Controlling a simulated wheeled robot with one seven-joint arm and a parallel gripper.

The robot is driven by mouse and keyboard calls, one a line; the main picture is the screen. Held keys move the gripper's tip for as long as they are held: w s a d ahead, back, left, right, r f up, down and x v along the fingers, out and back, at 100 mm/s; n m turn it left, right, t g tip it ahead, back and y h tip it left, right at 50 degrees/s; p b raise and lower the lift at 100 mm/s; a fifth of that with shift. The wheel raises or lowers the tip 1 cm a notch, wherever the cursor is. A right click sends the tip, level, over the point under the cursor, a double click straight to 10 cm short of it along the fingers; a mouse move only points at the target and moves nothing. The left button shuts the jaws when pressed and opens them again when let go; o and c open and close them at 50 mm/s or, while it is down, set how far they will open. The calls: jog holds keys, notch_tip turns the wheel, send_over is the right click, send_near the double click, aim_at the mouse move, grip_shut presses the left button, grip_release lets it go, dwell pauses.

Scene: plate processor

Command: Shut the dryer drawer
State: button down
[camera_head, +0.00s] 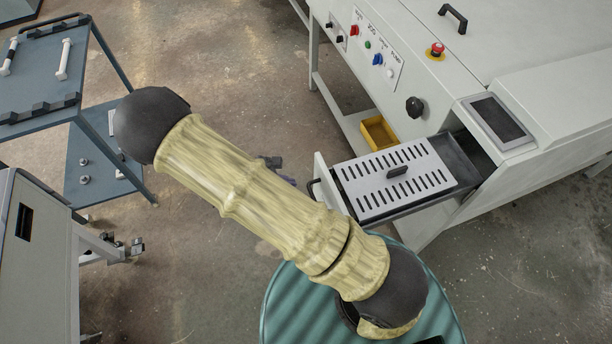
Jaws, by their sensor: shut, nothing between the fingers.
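The dryer drawer (462,162) is open and sticks out to the left from the light grey machine. Its pale front panel (327,183) has a dark handle, and a slotted white plate with a small black grip lies on the drawer. The dark end of my gripper (278,168) shows just past my arm, left of the drawer front and apart from it in the picture. It is shut and empty. My arm hides most of it, and also the lower part of the drawer front.
A yellow bin (379,132) sits on the machine's lower shelf behind the drawer. The machine (440,70) carries knobs, buttons and a screen. A blue trolley (40,85) and a grey cabinet (35,265) stand at left. Floor between is mostly clear.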

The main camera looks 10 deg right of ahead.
jog(key=d, duration=0.1)
jog(key=d+f+p, duration=0.1)
jog(key=d, duration=0.1)
jog(key=d+p, duration=0.1)
jog(key=d, duration=0.1)
jog(key=shift+w+d+f, duration=0.25)
jog(key=shift+w+f, duration=0.05)
